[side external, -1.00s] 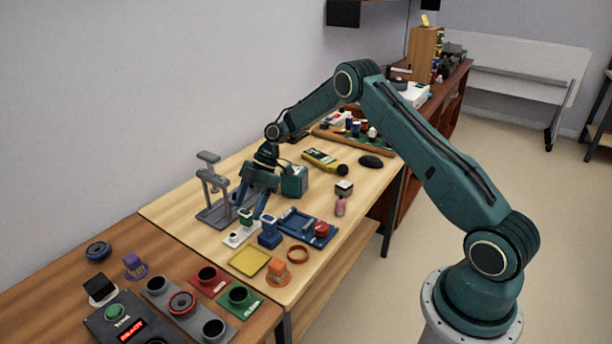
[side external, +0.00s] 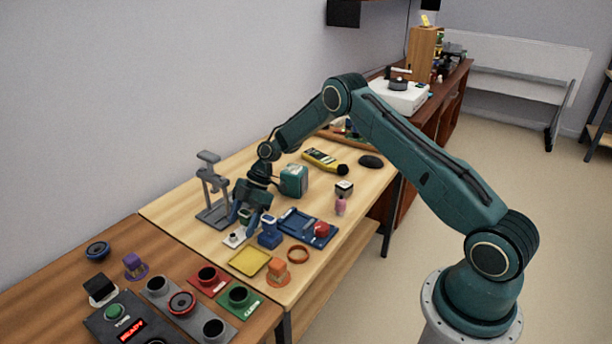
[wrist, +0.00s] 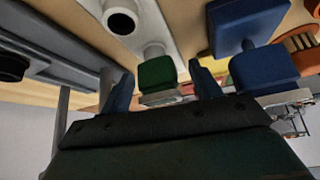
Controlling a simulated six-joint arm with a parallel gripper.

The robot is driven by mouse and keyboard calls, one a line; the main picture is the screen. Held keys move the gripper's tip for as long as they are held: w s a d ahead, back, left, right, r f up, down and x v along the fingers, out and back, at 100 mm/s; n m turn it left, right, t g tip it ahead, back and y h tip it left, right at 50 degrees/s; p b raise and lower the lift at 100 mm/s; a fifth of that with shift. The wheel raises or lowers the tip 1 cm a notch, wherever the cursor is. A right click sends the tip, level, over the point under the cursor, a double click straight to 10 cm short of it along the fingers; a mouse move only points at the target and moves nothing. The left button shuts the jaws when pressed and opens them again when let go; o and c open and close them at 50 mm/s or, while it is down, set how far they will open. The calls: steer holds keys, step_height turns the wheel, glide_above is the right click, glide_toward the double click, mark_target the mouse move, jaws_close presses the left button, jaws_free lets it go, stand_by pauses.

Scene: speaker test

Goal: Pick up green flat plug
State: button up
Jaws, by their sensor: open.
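The green flat plug (wrist: 156,72) shows in the wrist view between the two fingers of my gripper (wrist: 162,78). It sits at the white base (wrist: 153,48); in the side view the base (side external: 233,239) shows below my gripper (side external: 249,213), while the plug is mostly hidden by the fingers. My gripper is open, with one finger on each side of the plug. I cannot tell whether either finger touches it.
A blue plug (side external: 269,226) on a blue base stands close to the right, also in the wrist view (wrist: 262,69). A grey stand (side external: 211,200) is close on the left. A yellow pad (side external: 249,262) and a blue tray (side external: 296,219) lie nearby.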

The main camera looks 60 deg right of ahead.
mark_target(242, 214)
steer(key=c, duration=1.1)
steer(key=shift+o, duration=0.2)
steer(key=shift+r, duration=0.1)
step_height(242, 214, up, 20)
stand_by(0.5)
